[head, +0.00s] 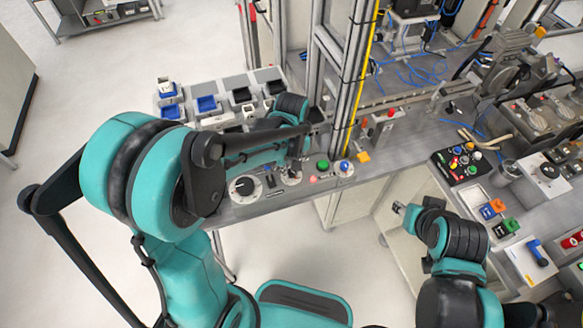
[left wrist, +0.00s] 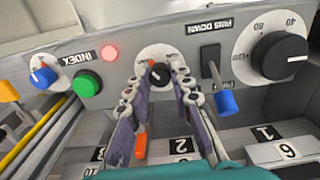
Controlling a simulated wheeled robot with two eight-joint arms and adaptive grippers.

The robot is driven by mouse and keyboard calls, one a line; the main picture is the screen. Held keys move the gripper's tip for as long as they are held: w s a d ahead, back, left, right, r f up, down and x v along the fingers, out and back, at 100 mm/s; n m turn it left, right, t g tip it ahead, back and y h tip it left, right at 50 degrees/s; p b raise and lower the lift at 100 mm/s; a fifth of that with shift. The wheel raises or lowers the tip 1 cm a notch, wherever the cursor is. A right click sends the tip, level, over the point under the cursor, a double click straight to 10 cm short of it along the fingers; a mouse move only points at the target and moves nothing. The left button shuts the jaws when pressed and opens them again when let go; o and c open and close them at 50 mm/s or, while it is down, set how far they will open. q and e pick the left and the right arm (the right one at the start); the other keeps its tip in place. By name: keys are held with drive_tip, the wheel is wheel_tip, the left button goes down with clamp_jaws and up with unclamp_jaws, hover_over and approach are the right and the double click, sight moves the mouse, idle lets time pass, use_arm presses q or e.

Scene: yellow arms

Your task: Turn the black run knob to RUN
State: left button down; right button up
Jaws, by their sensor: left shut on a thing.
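The black run knob (left wrist: 160,75) sits on a round white plate on the grey panel, and its plate (head: 291,177) shows partly in the head view. My left gripper (left wrist: 161,70) is shut on the knob, with one finger on each side of it. In the head view the left gripper (head: 293,165) reaches down to the panel and hides much of the knob. The plate's lettering is too small and covered to read, so the knob's setting cannot be told. My right gripper (head: 399,207) hangs apart at the right; its jaws are too small to read.
Near the knob are a red lamp (left wrist: 109,53), a green button (left wrist: 87,84), a blue knob (left wrist: 43,75), a blue-tipped lever (left wrist: 222,98) and a large black dial (left wrist: 279,54). Numbered bins (left wrist: 181,145) lie close behind. A metal frame with a yellow strip (head: 360,80) stands nearby.

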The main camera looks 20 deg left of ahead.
use_arm(q)
drive_tip(key=m, duration=0.4)
drive_tip(key=shift+m, duration=0.3)
drive_tip(key=m, duration=0.3)
drive_tip(key=shift+m, duration=0.3)
drive_tip(key=m, duration=0.4)
drive_tip(key=shift+m, duration=2.1)
drive_tip(key=c, duration=1.3)
unclamp_jaws()
